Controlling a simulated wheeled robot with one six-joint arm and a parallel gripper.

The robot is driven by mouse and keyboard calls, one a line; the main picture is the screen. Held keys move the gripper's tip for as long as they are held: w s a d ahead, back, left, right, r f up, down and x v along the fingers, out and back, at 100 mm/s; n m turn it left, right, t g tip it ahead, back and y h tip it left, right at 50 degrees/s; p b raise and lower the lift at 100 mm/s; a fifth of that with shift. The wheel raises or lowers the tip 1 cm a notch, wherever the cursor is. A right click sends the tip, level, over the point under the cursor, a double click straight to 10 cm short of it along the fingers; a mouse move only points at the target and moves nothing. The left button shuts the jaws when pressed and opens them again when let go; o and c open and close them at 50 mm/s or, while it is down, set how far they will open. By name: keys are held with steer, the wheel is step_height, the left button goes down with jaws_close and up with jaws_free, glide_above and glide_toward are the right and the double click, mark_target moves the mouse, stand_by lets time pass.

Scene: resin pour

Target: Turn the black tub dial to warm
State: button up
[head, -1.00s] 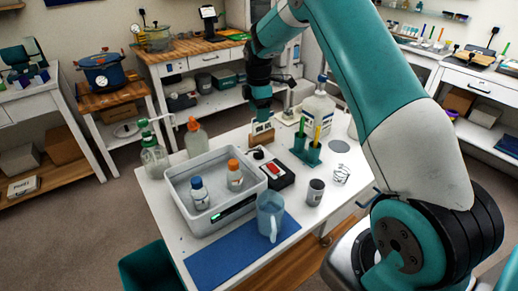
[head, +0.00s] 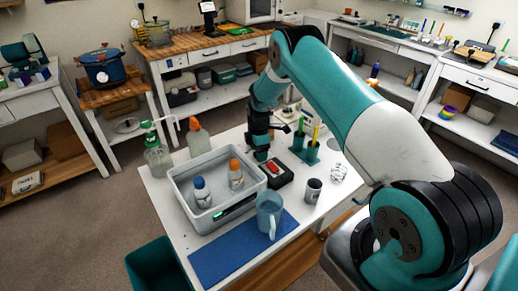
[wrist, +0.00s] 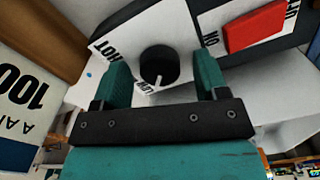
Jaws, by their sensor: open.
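The black tub dial (wrist: 159,65) is a round knob on a white plate (wrist: 122,43) in the wrist view. A "HOT" label stands to its left, and another label below it is partly hidden by my gripper. A small pale mark shows at the dial's lower edge. My gripper (wrist: 164,76) is open, with one teal finger on each side of the dial and a gap on both sides. In the head view, my gripper (head: 261,155) is down at the back of the control box and hides the dial.
A red switch (wrist: 254,27) is beside the dial; it also shows in the head view (head: 277,167). The grey tub (head: 190,226) with two bottles is to the left. A green holder (head: 306,150) with tools is to the right.

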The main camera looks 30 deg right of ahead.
steer(key=shift+c, duration=0.5)
steer(key=c, duration=0.8)
steer(key=shift+f+m+b, duration=0.1)
steer(key=shift+m+b, duration=0.2)
steer(key=shift+b, duration=0.15)
steer(key=shift+f+m+b, duration=0.1)
steer(key=shift+m+b, duration=0.4)
steer(key=shift+b, duration=0.15)
steer(key=m+b, duration=0.2)
steer(key=shift+m, duration=0.3)
steer(key=m+b, duration=0.3)
steer(key=m, duration=0.2)
steer(key=shift+r, duration=0.2)
steer(key=shift+m, duration=0.4)
